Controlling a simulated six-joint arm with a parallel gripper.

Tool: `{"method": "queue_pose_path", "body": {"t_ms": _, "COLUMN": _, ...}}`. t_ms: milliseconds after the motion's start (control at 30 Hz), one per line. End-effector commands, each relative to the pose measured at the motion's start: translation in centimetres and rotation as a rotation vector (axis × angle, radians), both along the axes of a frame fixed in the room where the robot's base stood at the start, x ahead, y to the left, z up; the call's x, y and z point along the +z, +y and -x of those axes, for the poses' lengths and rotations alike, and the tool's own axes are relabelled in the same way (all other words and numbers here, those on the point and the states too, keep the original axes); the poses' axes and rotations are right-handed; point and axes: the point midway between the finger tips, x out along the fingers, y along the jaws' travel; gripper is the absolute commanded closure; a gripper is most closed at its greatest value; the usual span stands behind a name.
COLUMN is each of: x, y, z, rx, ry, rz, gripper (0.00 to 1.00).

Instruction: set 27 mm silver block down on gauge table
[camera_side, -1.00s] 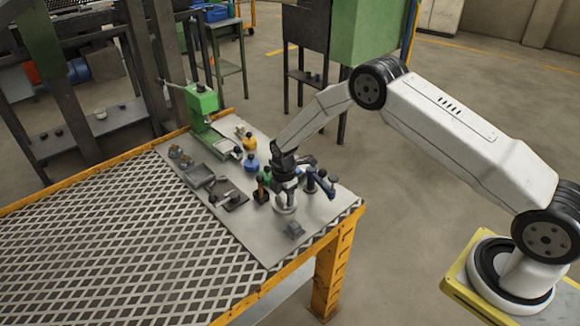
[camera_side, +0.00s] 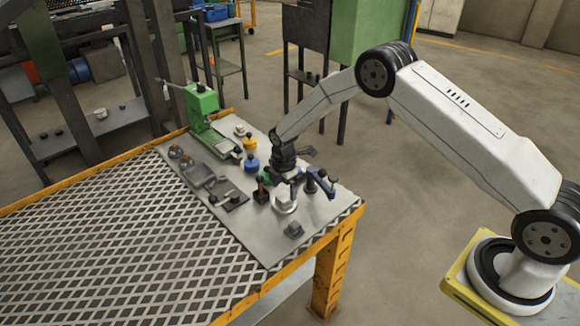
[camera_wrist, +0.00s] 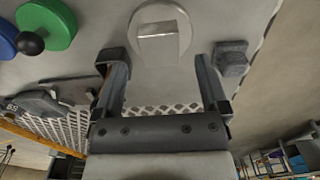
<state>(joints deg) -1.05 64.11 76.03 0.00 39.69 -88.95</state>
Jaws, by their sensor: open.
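The silver block (camera_side: 284,196) sits on the round, pale gauge table (camera_side: 286,211), near the front right part of the grey plate. My gripper (camera_side: 292,177) is just above and behind the block, apart from it. In the wrist view the block (camera_wrist: 158,47) stands on the disc (camera_wrist: 183,24), beyond my fingertips. My gripper (camera_wrist: 161,66) is open there, with nothing between its two fingers.
A dark grey block (camera_side: 294,229) lies in front of the gauge table. A black stand with an orange handle (camera_side: 261,192) is close on the left, a blue-handled tool (camera_side: 326,185) on the right. A green press (camera_side: 203,105) stands at the back.

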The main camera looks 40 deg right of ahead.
Motion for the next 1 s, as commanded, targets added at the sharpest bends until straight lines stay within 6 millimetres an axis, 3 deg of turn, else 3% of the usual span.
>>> {"method": "queue_pose_path", "body": {"t_ms": 500, "x": 7.6, "y": 0.0, "z": 0.0, "rx": 0.000, "ry": -0.001, "rz": 0.000, "gripper": 0.06}}
{"method": "queue_pose_path", "body": {"t_ms": 700, "x": 8.7, "y": 0.0, "z": 0.0, "rx": 0.000, "ry": 0.000, "rz": 0.000, "gripper": 0.06}}
{"method": "queue_pose_path", "body": {"t_ms": 1000, "x": 8.8, "y": 0.0, "z": 0.0, "rx": 0.000, "ry": 0.001, "rz": 0.000, "gripper": 0.06}}
